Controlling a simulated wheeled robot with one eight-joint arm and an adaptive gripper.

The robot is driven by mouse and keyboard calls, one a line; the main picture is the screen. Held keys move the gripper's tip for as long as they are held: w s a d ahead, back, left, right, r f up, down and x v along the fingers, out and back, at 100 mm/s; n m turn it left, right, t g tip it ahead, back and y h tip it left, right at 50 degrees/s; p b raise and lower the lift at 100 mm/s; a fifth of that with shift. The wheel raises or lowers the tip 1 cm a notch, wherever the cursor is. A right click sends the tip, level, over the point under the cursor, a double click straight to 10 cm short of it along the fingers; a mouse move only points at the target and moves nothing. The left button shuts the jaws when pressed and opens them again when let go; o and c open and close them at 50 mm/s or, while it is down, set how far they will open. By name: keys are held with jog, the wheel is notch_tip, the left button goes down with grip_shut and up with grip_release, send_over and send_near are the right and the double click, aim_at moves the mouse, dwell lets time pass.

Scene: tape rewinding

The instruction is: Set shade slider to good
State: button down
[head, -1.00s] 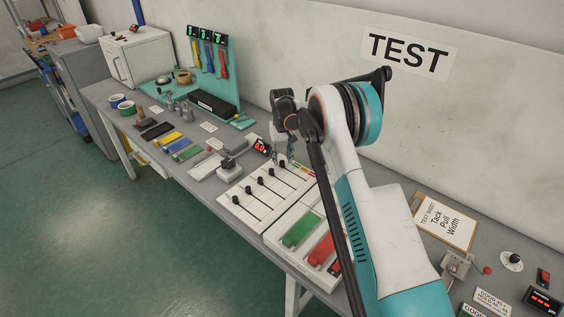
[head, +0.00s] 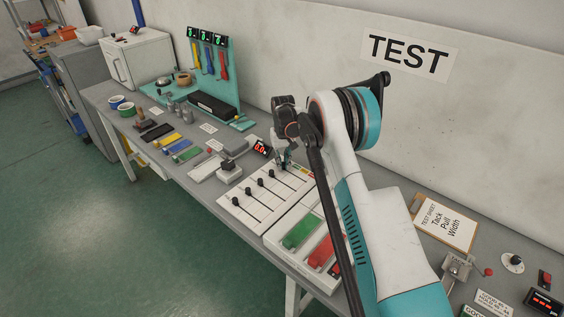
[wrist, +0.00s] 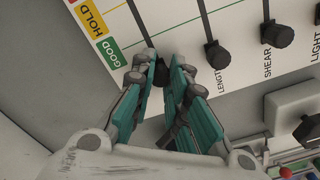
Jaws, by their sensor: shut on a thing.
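The slider panel (head: 240,208) is a white plate with several slots and black knobs. It also shows in the wrist view (wrist: 190,22). My gripper (head: 284,163) is at its right end, pointing down. In the wrist view my gripper (wrist: 162,70) has its teal fingers shut on a black slider knob (wrist: 160,74), partly hidden by them. This knob is in the outermost slot, beside the coloured labels, and its name is hidden. It stands roughly in line with the other knobs. The green GOOD label (wrist: 111,49) lies just left of my fingertips, with the yellow HOLD label (wrist: 92,20) above it.
The length knob (wrist: 216,54) and shear knob (wrist: 275,34) stand close on the right in the wrist view. A red-digit display (head: 262,148) is behind the panel. A tray with green and red pads (head: 302,231) lies in front. The wall is behind my arm.

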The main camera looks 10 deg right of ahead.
aim_at(290, 172)
jog(key=s+d, duration=0.2)
jog(key=s, duration=0.1)
jog(key=shift+d, duration=0.1)
jog(key=c, duration=1.5)
grip_release()
jog(key=shift+r, duration=0.1)
notch_tip(290, 172, up, 12)
jog(key=shift+f, duration=0.1)
